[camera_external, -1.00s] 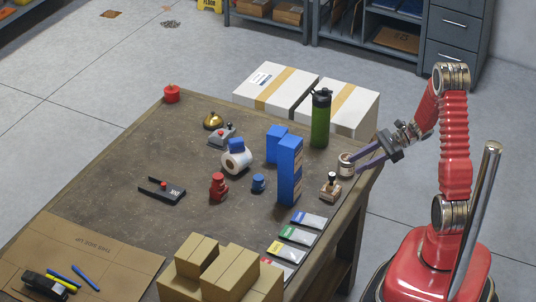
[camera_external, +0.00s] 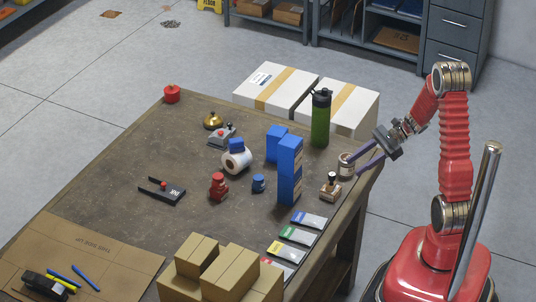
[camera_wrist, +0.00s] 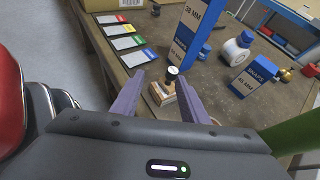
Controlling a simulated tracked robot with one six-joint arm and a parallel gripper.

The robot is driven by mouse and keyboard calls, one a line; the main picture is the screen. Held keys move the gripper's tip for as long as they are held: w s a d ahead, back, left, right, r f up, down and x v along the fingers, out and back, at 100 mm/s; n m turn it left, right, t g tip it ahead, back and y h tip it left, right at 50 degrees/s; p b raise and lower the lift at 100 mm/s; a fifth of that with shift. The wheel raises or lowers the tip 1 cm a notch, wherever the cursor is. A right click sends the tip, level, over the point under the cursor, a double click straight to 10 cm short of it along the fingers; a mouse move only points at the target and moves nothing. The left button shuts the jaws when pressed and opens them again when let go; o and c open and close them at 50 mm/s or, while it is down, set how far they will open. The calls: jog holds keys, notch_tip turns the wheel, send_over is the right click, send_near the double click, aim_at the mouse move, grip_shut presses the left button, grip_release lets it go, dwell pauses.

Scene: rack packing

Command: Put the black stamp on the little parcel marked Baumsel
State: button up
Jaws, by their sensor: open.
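In the wrist view the stamp (camera_wrist: 163,95) shows beyond and between my fingers. My gripper (camera_external: 354,164) is open and empty at that edge, right of the stamp and above it in the picture. In the wrist view my gripper's (camera_wrist: 161,77) two purple fingers stand apart. Small brown cardboard parcels (camera_external: 238,270) are stacked at the front of the table. No Baumsel marking is readable, so I cannot tell which parcel bears it.
A small jar (camera_external: 345,169) stands by my fingertips. A tall blue box (camera_external: 289,165) is left of the stamp, and a green bottle (camera_external: 320,122) stands behind. Several colour-marked flat pads (camera_external: 308,220) line the right edge. The table's (camera_external: 120,180) left middle is mostly clear.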

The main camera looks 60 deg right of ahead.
jog(key=s+a+r+n+g+h, duration=0.1)
jog(key=s+a+r+n+h, duration=0.3)
jog(key=a+r+n, duration=0.4)
jog(key=s+a+r+n+g+h, duration=0.1)
jog(key=s+a+r+n+h, duration=0.4)
jog(key=a+n, duration=0.7)
jog(key=shift+s+a+r+n+h, duration=0.15)
jog(key=shift+s+r+n+h, duration=0.15)
jog(key=shift+s+r+n, duration=1.65)
jog(key=shift+w+f+n, duration=0.45)
jog(key=shift+w+n, duration=0.1)
jog(key=shift+w, duration=0.2)
